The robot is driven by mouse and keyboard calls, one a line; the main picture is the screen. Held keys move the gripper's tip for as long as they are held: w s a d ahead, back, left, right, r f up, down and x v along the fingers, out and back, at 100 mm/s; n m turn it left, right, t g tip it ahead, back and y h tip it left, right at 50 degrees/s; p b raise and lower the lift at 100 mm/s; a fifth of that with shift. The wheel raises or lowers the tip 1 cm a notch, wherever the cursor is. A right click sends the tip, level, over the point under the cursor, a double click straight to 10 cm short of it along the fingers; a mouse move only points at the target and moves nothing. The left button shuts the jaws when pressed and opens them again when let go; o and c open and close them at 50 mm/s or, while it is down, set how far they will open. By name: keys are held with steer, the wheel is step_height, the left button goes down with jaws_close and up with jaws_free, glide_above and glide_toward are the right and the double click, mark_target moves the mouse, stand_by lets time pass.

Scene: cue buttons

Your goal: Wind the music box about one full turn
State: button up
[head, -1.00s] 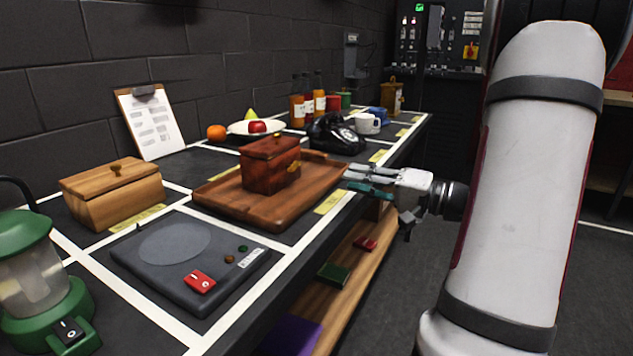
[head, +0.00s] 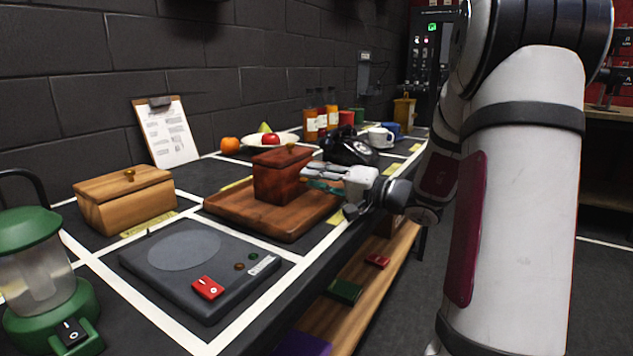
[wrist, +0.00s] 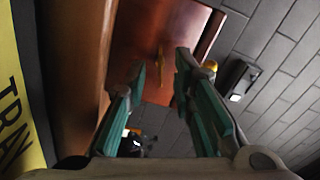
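A red-brown wooden box (head: 279,180), which I take as the music box, stands on a wooden tray (head: 240,214) on the table. A small brass piece shows on top of it. In the wrist view the box (wrist: 130,60) fills the upper left, with a brass key-like piece (wrist: 160,62) ahead, between the lines of my fingers. My gripper (head: 318,176) is at the right side of the box. I cannot tell whether a finger touches the box.
A lighter wooden box (head: 125,200) and a grey scale-like device (head: 190,250) with a red switch are to the left. A green lantern (head: 35,270) stands front left. A black telephone (head: 350,150), a white cup (head: 381,138) and bottles (head: 322,115) stand beyond the tray.

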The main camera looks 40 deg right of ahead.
steer(key=shift+w, duration=0.1)
jaws_close()
steer(key=shift+m, duration=0.3)
steer(key=m+p, duration=0.2)
steer(key=m, duration=0.3)
steer(key=shift+m+p, duration=0.3)
steer(key=m+p, duration=0.3)
steer(key=m, duration=0.2)
steer(key=shift+f+p, duration=0.1)
steer(key=shift+p, duration=0.2)
steer(key=shift+a+f+m+p, duration=0.15)
steer(key=shift+m+p, duration=1.25)
steer(key=shift+m, duration=0.7)
